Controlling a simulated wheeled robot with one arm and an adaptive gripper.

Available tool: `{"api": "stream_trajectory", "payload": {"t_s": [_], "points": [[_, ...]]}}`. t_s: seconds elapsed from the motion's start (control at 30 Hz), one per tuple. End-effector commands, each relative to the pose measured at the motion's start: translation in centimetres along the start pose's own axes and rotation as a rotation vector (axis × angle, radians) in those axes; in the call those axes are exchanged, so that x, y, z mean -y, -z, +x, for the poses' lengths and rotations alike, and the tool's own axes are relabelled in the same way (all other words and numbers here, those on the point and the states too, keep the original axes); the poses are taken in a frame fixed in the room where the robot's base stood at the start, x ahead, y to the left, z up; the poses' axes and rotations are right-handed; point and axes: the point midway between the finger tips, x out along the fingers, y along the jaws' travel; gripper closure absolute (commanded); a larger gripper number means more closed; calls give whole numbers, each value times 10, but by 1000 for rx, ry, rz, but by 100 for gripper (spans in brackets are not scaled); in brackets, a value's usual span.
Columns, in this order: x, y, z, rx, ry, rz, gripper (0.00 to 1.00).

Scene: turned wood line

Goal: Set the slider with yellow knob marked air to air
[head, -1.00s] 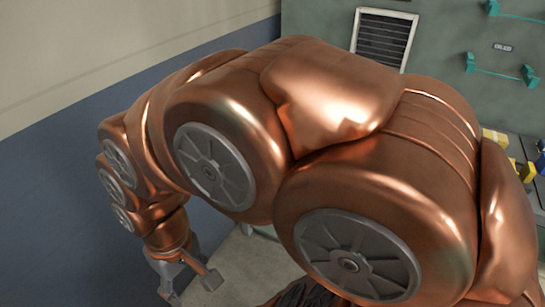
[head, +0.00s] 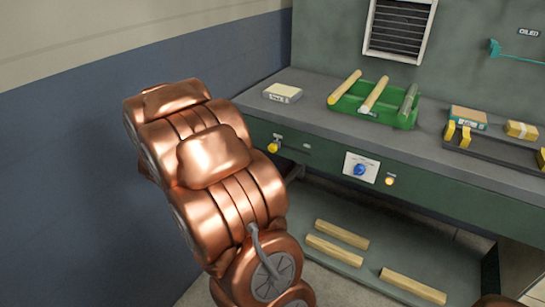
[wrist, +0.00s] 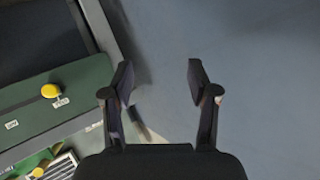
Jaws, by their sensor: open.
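The slider's yellow knob (head: 273,147) sits on the green front panel of the bench, near its left end. A small pale label is beside it, too small to read. The knob also shows in the wrist view (wrist: 51,90), at the left, with one label close by and another farther along the panel. My gripper (wrist: 160,78) is open and empty in the wrist view, its fingers over bare floor or wall, apart from the knob and to its right. In the head view my arm hides the gripper.
The panel also carries a blue dial (head: 359,170) and a lit orange lamp (head: 390,181). On the bench top are a green rack (head: 372,110) of wooden rods and a pale box (head: 282,93). Wood pieces (head: 342,235) lie below. The blue wall (head: 60,150) stands left of my arm.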

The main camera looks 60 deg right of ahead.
Motion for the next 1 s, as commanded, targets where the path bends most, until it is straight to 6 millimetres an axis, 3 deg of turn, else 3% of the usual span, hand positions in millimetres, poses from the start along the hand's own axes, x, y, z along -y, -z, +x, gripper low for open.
{"api": "stream_trajectory", "payload": {"t_s": [0.03, 0.2, 0.3, 0.43, 0.6, 0.77, 1.0], "points": [[-27, 0, 24, -65, -53, 21, 41], [-107, 31, 64, -324, -222, 69, 41], [-151, 44, 74, -459, -316, 73, 41], [-194, 56, 75, -597, -412, 61, 41], [-222, 64, 70, -693, -478, 43, 41], [-230, 70, 71, -716, -494, 39, 41], [-242, 86, 88, -713, -492, 39, 41]]}}
